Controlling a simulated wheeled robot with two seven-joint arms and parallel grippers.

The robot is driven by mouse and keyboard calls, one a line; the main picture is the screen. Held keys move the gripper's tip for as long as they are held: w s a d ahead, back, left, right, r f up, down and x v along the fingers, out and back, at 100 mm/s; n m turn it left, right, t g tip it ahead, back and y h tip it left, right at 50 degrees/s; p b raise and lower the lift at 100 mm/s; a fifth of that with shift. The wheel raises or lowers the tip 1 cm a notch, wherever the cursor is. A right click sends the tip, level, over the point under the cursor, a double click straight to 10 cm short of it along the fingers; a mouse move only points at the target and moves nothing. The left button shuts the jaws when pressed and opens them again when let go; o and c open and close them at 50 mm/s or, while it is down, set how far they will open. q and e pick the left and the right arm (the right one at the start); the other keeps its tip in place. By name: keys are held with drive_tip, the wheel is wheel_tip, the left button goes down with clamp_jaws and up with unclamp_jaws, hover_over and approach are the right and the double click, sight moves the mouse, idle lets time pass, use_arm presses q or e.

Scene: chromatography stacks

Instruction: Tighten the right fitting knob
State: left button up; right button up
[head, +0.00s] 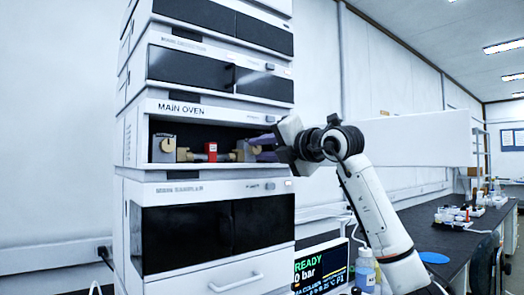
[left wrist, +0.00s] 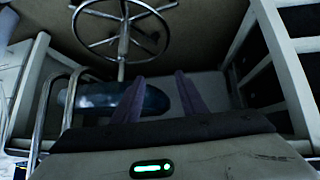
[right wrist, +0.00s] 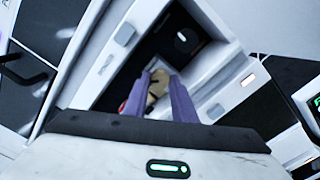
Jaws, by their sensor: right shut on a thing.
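In the head view, the MAIN OVEN compartment (head: 210,133) is open. Inside lie a tan left fitting (head: 184,154), a red-marked column (head: 211,151) and the right fitting knob (head: 238,154), partly hidden by my right gripper (head: 266,149). My right gripper reaches in from the right. In the right wrist view, its purple fingers (right wrist: 168,98) are shut on the tan right fitting knob (right wrist: 158,86), one finger on each side. My left gripper (left wrist: 157,98) shows only in the left wrist view; its fingers stand apart with nothing between them.
A grey block with a tan round dial (head: 167,147) stands at the compartment's left. Instrument modules are stacked above and below the oven. A bench (head: 445,240) with bottles is at right. A stool-like wheel frame (left wrist: 122,30) is near my left gripper.

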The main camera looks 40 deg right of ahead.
drive_tip(key=m, duration=0.4)
drive_tip(key=shift+m, duration=0.3)
use_arm(q)
drive_tip(key=shift+w+a+r, duration=0.1)
drive_tip(key=shift+w+r, duration=0.1)
drive_tip(key=shift+w, duration=0.15)
use_arm(e)
drive_tip(key=shift+m, duration=1.9)
use_arm(q)
drive_tip(key=shift+s+f, duration=0.15)
drive_tip(key=shift+s, duration=0.15)
use_arm(e)
drive_tip(key=o, duration=1)
drive_tip(key=shift+o, duration=0.2)
